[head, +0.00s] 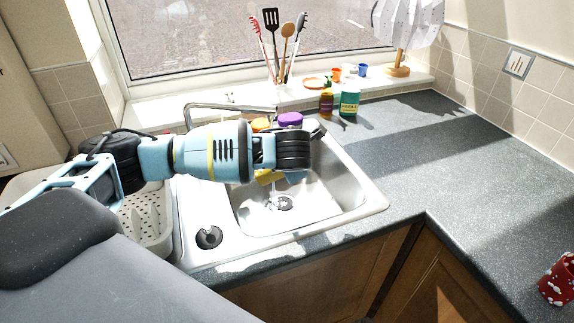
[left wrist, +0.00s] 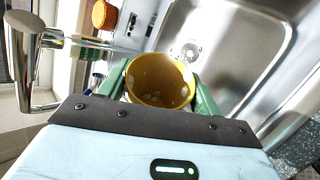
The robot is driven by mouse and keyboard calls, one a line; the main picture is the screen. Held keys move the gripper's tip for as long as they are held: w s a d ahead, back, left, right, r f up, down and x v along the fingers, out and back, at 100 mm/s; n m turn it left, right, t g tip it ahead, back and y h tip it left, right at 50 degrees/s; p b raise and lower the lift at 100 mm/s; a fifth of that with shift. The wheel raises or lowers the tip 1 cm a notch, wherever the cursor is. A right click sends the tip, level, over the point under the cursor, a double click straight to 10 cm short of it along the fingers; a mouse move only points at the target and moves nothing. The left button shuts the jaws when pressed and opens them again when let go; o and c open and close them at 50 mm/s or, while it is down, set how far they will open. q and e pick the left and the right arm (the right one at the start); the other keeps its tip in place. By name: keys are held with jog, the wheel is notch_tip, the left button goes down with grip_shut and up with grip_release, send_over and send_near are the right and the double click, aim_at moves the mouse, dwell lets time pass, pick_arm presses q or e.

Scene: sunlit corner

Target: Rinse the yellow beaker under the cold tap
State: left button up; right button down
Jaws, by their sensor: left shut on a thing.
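The yellow beaker (left wrist: 158,98) is in my left gripper (left wrist: 160,80), between its two green fingers. I look into its open mouth in the left wrist view; pale spots show on its inside. In the head view only a piece of the beaker (head: 266,176) shows below my left wrist, over the sink basin (head: 335,190). In the left wrist view the tap (left wrist: 25,45) is at upper left, apart from the beaker. I cannot tell if water runs. My right gripper is not in view.
A black plug (head: 209,237) lies on the sink's front edge. The right counter (head: 440,150) is largely clear.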

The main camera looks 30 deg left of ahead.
pick_arm(q)
jog(key=w+a+f+b, duration=0.1)
jog(key=w+a+f, duration=0.1)
jog(key=w+a, duration=0.3)
jog(key=w, duration=0.3)
jog(key=shift+w+a+f, duration=0.25)
jog(key=shift+a+f, duration=0.05)
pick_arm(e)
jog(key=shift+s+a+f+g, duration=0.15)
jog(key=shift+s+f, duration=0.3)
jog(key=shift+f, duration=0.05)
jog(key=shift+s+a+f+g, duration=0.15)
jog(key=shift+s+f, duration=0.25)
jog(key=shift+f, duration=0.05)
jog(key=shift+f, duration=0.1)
pick_arm(q)
jog(key=shift+d, duration=0.1)
jog(key=shift+w+d, duration=0.3)
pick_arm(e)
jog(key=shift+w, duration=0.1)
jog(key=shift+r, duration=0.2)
